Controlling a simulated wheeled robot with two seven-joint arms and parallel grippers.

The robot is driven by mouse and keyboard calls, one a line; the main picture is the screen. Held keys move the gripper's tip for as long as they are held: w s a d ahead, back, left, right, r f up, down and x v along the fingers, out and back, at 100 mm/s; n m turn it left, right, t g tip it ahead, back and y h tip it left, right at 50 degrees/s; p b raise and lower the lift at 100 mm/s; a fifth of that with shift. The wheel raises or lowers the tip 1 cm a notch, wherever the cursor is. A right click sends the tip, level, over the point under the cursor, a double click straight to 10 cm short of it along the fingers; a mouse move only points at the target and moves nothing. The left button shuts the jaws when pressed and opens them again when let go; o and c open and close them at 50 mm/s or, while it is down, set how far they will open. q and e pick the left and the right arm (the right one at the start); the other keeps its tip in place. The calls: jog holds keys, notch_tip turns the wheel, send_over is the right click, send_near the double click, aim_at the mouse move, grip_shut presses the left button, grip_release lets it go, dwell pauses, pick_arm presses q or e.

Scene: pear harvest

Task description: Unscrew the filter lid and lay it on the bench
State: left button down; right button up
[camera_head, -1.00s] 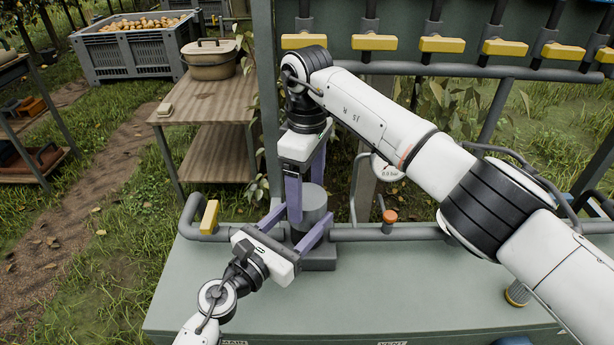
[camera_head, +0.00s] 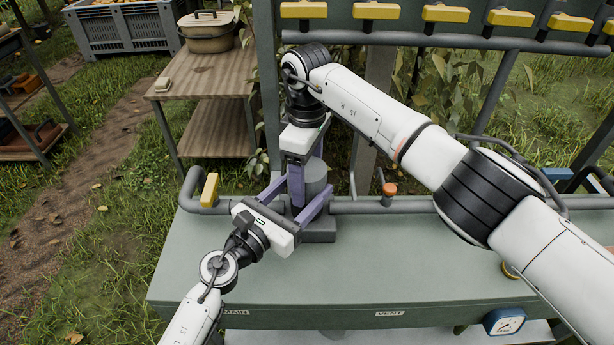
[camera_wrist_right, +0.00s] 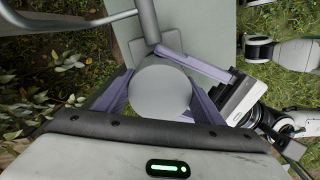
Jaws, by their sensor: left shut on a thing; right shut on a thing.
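The filter (camera_head: 319,231) stands on the bench (camera_head: 400,265) as a grey cylinder on a dark square base. My right gripper (camera_wrist_right: 160,105) comes down from above and is shut on the lid, one purple finger on either side. My left gripper (camera_head: 297,208) reaches in from the lower left, shut around the filter body below the lid. The fingers hide much of the filter, so any gap under the lid cannot be seen.
A pipe with an orange knob (camera_head: 390,189) runs behind the filter. A yellow handle (camera_head: 209,190) stands at the left pipe end. Yellow valve handles (camera_head: 445,13) line the back. The bench is clear right of the filter. A blue gauge (camera_head: 504,322) sits at the front edge.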

aim_at(308, 168)
jog(key=n, duration=0.3)
pick_arm(q)
jog(key=shift+f, duration=0.1)
pick_arm(e)
jog(key=o, duration=1.1)
jog(key=shift+o, duration=0.2)
notch_tip(308, 168, up, 5)
jog(key=shift+d+f, duration=0.1)
jog(key=shift+f, duration=0.1)
jog(key=shift+c, duration=0.3)
notch_tip(308, 168, up, 3)
jog(key=m, duration=0.2)
jog(key=shift+m, duration=0.4)
notch_tip(308, 168, down, 8)
jog(key=shift+r, duration=0.2)
